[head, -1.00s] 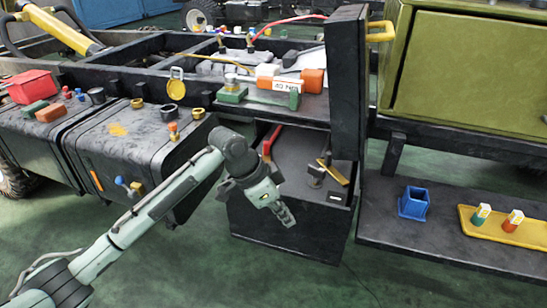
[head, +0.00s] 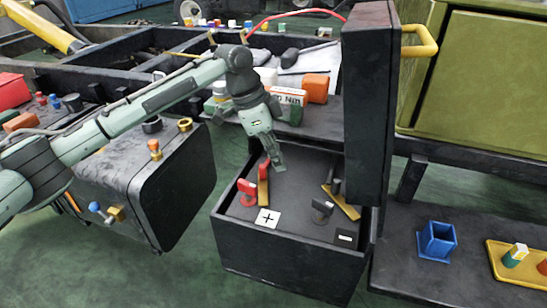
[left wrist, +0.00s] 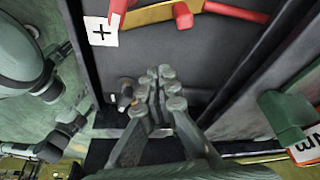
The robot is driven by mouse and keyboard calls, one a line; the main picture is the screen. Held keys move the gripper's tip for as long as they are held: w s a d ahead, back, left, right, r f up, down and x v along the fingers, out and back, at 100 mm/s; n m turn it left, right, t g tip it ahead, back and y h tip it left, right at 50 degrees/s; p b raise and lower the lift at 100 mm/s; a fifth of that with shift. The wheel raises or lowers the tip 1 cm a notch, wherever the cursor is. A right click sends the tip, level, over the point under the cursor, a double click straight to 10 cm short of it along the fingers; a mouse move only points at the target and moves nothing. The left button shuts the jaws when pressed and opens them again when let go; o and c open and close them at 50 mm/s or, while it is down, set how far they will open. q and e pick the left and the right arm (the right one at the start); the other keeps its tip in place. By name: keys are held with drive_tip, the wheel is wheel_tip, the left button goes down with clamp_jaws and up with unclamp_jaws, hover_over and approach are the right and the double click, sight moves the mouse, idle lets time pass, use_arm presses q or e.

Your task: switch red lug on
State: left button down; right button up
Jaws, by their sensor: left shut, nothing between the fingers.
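An open black box (head: 290,270) holds a red lug (head: 247,191) beside a white plus label (head: 268,217). A brass bar (head: 263,190) with a red piece at its far end lies just right of the lug. In the left wrist view the red lug (left wrist: 119,10) is partly cut off at the top edge, near the plus label (left wrist: 100,31) and brass bar (left wrist: 163,13). My left gripper (head: 279,166) points down over the box, just right of the bar's red end; its fingers are shut and empty. They also show in the left wrist view (left wrist: 165,75). My right gripper is not in view.
A dark lug (head: 322,209) and second brass bar (head: 342,203) sit right in the box by a minus label (head: 345,237). A tall black panel (head: 367,100) stands at the box's right. A shelf behind holds an orange block (head: 315,88). A blue holder (head: 436,240) stands right.

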sight(263, 192)
use_arm(q)
drive_tip(key=x, duration=0.7)
drive_tip(key=shift+d+f, duration=0.15)
drive_tip(key=shift+f, duration=0.15)
drive_tip(key=a, duration=0.3)
drive_tip(key=shift+a, duration=0.5)
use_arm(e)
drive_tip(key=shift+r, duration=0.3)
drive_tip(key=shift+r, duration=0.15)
use_arm(q)
drive_tip(key=shift+s+a+r, duration=0.1)
drive_tip(key=shift+r, duration=0.05)
drive_tip(key=a+m+p, duration=0.1)
drive_tip(key=a+m+g+p, duration=0.1)
drive_tip(key=m+p, duration=0.1)
drive_tip(key=shift+s, duration=0.15)
drive_tip(key=shift+a+m, duration=0.3)
drive_tip(key=shift+m, duration=0.5)
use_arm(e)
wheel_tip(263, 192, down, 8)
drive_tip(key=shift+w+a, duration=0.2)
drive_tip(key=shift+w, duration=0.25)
